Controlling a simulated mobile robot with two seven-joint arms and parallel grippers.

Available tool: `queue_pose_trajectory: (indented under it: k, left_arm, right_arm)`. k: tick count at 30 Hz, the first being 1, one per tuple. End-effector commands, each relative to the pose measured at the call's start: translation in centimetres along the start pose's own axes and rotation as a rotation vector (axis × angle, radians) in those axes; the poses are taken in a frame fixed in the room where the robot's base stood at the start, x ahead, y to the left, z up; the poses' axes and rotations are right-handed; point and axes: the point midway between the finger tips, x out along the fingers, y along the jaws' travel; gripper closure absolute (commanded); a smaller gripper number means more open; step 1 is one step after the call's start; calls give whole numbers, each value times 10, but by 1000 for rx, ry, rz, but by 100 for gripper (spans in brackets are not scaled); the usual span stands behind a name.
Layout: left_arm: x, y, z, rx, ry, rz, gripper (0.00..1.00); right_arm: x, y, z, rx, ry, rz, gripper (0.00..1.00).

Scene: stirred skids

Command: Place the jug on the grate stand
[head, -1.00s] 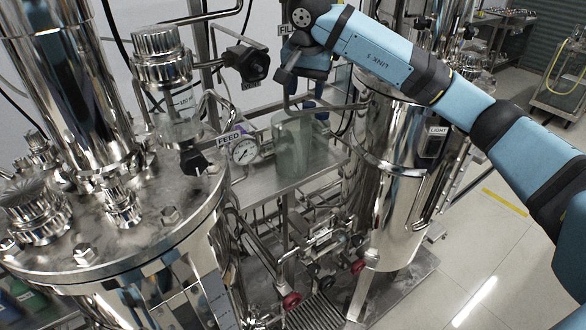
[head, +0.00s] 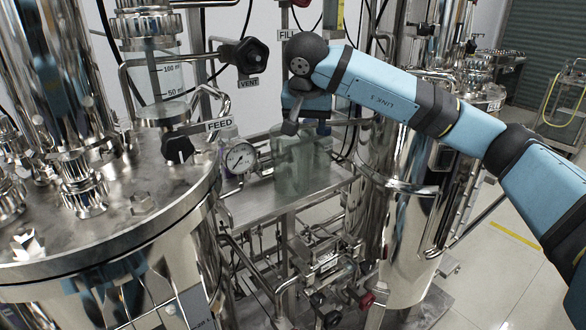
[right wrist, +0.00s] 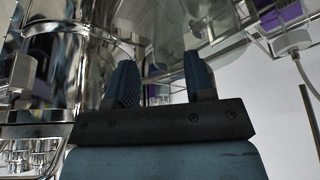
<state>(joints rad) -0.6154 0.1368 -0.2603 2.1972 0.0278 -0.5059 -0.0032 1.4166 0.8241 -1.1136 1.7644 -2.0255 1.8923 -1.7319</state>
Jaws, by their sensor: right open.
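The jug (head: 302,168) is a translucent, pale greenish vessel standing upright on a steel shelf (head: 246,207) between the two big vessels in the head view. My right gripper (head: 308,128) is at the jug's upper part, pointing down. In the right wrist view its two dark fingers (right wrist: 160,80) are apart, with nothing clearly between them. A clear greenish surface (right wrist: 185,28) beyond the fingers looks like the jug. Whether the fingers touch the jug I cannot tell. I cannot make out the grate stand for certain. My left gripper is not in view.
A large steel vessel (head: 110,210) with fittings fills the left, and another (head: 410,215) stands right of the shelf. A pressure gauge (head: 241,158) and the FEED valve (head: 178,149) are close left of the jug. Pipes and valves (head: 325,265) crowd below.

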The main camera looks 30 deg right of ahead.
Motion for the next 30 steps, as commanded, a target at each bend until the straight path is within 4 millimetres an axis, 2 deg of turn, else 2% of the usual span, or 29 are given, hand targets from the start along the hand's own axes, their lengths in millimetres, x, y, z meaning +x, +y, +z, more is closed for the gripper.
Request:
queue_pose_trajectory:
  k: [5, 12, 20, 27, 30]
  left_arm:
    - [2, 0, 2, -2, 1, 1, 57]
    - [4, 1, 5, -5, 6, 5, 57]
    - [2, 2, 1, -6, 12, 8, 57]
    - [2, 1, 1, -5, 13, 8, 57]
    - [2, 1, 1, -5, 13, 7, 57]
  right_arm:
    - [14, -1, 2, 0, 0, 0, 51]
    - [49, -2, 3, 1, -1, 0, 51]
    - [54, -2, 3, 0, 1, -2, 51]
    - [54, -2, 3, 0, 1, -1, 100]
    - [54, -2, 3, 0, 1, -1, 100]
